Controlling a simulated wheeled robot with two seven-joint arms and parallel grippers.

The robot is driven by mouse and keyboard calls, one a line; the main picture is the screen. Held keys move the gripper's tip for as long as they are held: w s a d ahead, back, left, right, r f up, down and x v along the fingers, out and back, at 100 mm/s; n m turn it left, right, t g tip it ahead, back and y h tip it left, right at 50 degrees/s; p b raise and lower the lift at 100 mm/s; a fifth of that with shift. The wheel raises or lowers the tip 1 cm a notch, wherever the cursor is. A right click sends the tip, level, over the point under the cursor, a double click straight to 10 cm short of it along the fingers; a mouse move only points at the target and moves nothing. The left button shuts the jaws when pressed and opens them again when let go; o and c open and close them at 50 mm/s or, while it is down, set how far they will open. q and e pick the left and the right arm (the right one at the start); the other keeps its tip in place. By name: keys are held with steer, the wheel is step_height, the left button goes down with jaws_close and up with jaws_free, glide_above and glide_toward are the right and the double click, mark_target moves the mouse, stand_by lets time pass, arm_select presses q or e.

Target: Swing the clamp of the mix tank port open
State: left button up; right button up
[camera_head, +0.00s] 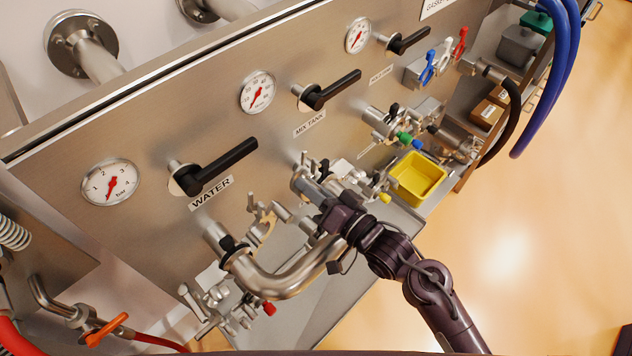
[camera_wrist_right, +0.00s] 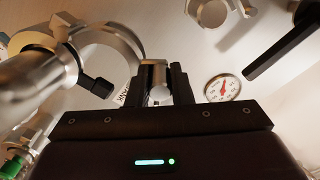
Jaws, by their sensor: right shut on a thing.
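The mix tank port (camera_head: 308,182) is a steel fitting on the sloped panel below the MIX TANK label (camera_head: 309,124). Its clamp is mostly hidden by my gripper in the head view. My right gripper (camera_head: 332,212) is at the port, its arm coming from the lower right. In the right wrist view my right gripper (camera_wrist_right: 160,85) has its two dark fingers closed on a small metal piece (camera_wrist_right: 157,78), which looks like part of the clamp. A round steel ring (camera_wrist_right: 115,60) shows just left of the fingers. I cannot tell how far the clamp is swung. My left gripper is not in view.
A bent steel pipe (camera_head: 285,278) runs from the WATER port close to my gripper's left. A yellow bin (camera_head: 417,178) stands to the right. Black lever handles (camera_head: 335,90) and gauges (camera_head: 257,92) are above. Open floor (camera_head: 530,240) lies at the right.

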steer(key=shift+s+a+f, duration=0.35)
steer(key=shift+s+a, duration=0.15)
steer(key=shift+s, duration=0.05)
steer(key=shift+s+a+f, duration=0.3)
steer(key=shift+s+a, duration=0.2)
steer(key=o, duration=0.9)
steer(key=shift+s, duration=0.1)
steer(key=shift+c, duration=0.2)
steer(key=shift+f, duration=0.15)
steer(key=v, duration=0.9)
